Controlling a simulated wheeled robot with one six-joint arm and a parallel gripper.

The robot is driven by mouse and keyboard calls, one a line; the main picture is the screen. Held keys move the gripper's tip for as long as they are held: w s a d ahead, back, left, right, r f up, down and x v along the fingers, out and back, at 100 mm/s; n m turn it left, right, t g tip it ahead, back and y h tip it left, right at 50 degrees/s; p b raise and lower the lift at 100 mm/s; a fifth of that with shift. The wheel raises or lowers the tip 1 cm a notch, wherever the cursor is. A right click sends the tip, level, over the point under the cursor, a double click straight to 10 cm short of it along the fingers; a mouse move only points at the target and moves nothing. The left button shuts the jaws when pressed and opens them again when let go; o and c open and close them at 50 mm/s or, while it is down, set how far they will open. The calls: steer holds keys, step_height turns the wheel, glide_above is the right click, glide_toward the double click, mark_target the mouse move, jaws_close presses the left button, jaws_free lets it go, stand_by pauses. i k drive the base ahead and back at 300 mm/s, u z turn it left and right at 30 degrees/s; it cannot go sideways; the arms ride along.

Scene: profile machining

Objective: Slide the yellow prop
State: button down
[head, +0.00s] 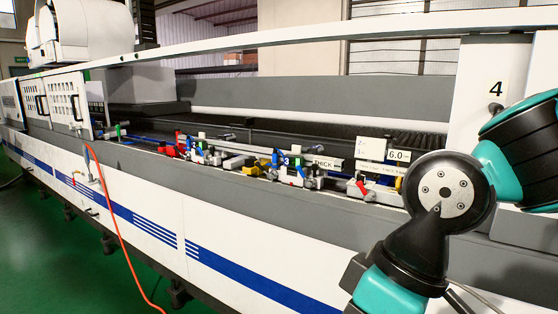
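A small yellow part (272,171) sits on the machine bed near the middle of the head view, just left of the clamp unit marked 3. It looks like the yellow prop, but it is too small to make out its shape. A second bit of yellow (399,184) shows farther right, partly hidden behind my arm. My arm comes in from the right and bends down to the lower edge. My gripper is out of view.
Clamp units with red and blue levers, marked 2 (197,148) and 3 (290,165), line the long machine bed. Another unit with a red lever (362,188) stands near the 6.0 sign (399,156). An orange hose (116,220) hangs down the front. Green floor is free at left.

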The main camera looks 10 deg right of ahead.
mark_target(255, 172)
steer(key=u, duration=1.05)
steer(key=i, duration=2.2)
steer(key=z, duration=1.1)
steer(key=i, duration=0.7)
steer(key=z, duration=0.7)
